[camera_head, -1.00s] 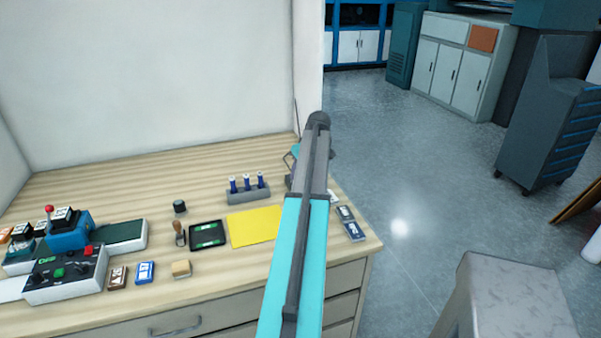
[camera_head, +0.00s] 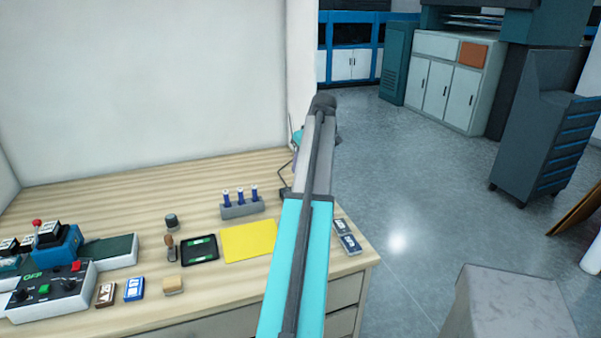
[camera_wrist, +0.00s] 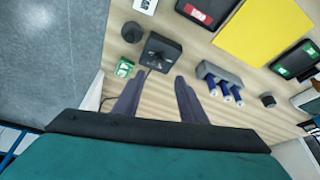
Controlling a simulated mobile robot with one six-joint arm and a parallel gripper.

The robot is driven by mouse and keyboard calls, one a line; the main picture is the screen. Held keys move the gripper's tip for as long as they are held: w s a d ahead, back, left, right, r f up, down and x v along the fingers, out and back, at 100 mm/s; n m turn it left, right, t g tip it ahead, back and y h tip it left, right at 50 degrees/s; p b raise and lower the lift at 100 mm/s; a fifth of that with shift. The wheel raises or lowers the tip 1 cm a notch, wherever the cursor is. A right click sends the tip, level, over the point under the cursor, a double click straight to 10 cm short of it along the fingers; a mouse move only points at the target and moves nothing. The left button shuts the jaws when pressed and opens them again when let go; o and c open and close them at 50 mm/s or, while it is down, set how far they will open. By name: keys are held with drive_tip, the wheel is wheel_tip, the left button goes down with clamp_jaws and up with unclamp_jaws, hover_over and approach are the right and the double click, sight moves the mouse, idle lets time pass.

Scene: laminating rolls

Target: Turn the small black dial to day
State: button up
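The grey control box (camera_head: 50,290) sits at the left front of the table in the head view. It carries small black dials (camera_head: 70,285), a green button (camera_head: 44,289) and a red button (camera_head: 76,266). The dial labels are too small to read, so I cannot tell which way any dial points. My gripper (camera_wrist: 158,86) is open and empty in the wrist view, its two dark fingers apart above the table. It is far to the right of the control box. In the head view my arm hides most of the gripper.
A pen holder (camera_head: 242,208), yellow sheet (camera_head: 249,240), ink pad (camera_head: 199,250) and stamps (camera_head: 172,285) lie between my arm and the box. A blue stamping device (camera_head: 57,246) stands behind the box. A square black device (camera_wrist: 162,50) lies close to my fingers in the wrist view.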

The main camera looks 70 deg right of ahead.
drive_tip(key=shift+v, duration=0.9)
